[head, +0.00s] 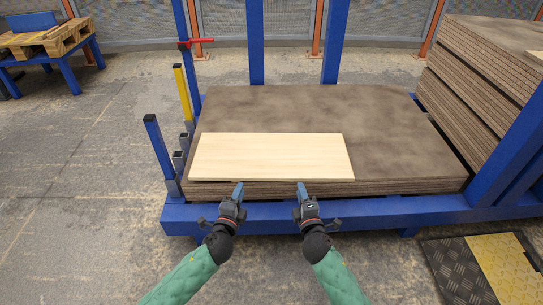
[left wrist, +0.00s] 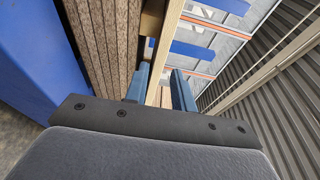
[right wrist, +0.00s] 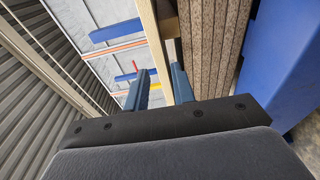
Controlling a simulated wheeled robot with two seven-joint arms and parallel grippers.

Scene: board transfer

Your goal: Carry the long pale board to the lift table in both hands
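The long pale board (head: 270,157) lies flat on the front part of a stack of brown boards (head: 395,125). My left gripper (head: 239,188) and right gripper (head: 301,188) are at its near long edge. In the left wrist view the board's pale edge (left wrist: 166,60) runs between the open fingers (left wrist: 160,85). In the right wrist view its pale edge (right wrist: 164,60) also runs between open fingers (right wrist: 159,85). Gaps show beside the edge, so neither gripper appears closed on it. I cannot tell for sure which thing is the lift table.
A blue frame (head: 380,212) carries the brown stack, with blue and yellow posts (head: 183,92) at its left. A taller brown stack (head: 490,75) stands at right. A blue stand with a wooden pallet (head: 50,42) is at far left. A black-yellow mat (head: 480,265) lies front right. Left floor is clear.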

